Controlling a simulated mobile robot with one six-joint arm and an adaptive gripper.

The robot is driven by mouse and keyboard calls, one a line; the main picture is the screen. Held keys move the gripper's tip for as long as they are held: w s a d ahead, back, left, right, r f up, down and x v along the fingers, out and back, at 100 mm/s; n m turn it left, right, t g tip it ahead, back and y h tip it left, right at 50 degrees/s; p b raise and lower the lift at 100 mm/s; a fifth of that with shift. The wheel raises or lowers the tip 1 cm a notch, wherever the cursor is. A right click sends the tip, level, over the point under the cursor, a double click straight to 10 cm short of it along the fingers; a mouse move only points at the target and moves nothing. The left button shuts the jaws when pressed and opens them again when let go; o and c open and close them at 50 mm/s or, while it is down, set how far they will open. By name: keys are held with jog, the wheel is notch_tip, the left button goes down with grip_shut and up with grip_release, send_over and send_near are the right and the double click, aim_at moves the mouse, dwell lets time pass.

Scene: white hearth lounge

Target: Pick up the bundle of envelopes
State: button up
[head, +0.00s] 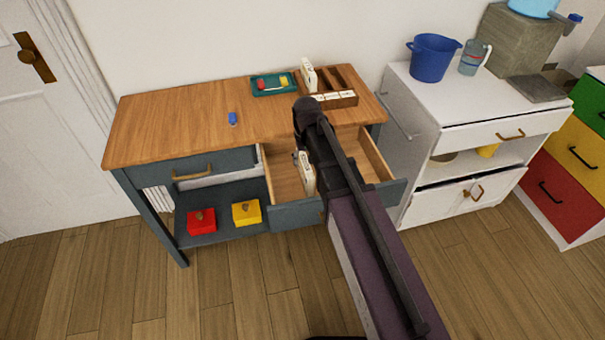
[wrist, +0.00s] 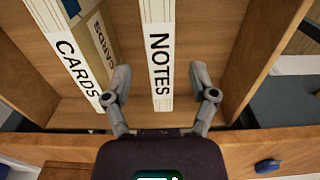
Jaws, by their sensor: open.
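No bundle in view is marked as envelopes. In the wrist view, a white upright bundle marked NOTES (wrist: 160,50) lies between my gripper's open fingers (wrist: 160,80), with gaps on both sides. Left of it, a bundle marked CARDS (wrist: 72,52) has a white edge and a brown face. Both are in the open drawer (wrist: 215,25). In the head view, a white bundle (head: 307,180) shows in the drawer (head: 285,185) beside my arm; which one it is I cannot tell.
The desktop (head: 170,120) holds a blue item (head: 232,118), a teal tray (head: 259,92) and a wooden organizer (head: 346,99) with a white block (head: 308,76). Red (head: 201,221) and yellow (head: 246,212) boxes sit on the lower shelf. A white cabinet (head: 415,110) stands right.

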jog(key=shift+a+f+b, duration=0.1)
jog(key=shift+f+b, duration=2.15)
jog(key=shift+f, duration=0.15)
grip_shut()
